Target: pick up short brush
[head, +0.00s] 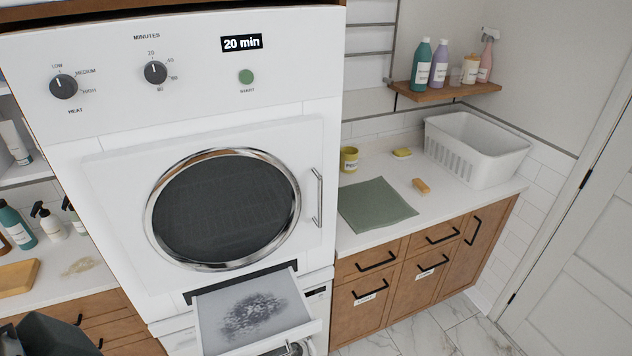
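A small tan, wood-coloured piece (421,186) lies on the white counter to the right of the green cloth; it looks like the short brush, but its bristles are too small to make out. It lies flat and clear of the things around it. A dark grey part at the lower left corner looks like my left arm; no fingertips show on it. My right gripper does not show.
The white counter (464,198) also holds a green cloth (376,205), a yellow mug (348,159), a yellow sponge (402,153) and a white basket (480,150). The dryer's (120,120) lint drawer (208,318) sticks out. Bottles stand on a wall shelf (440,92).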

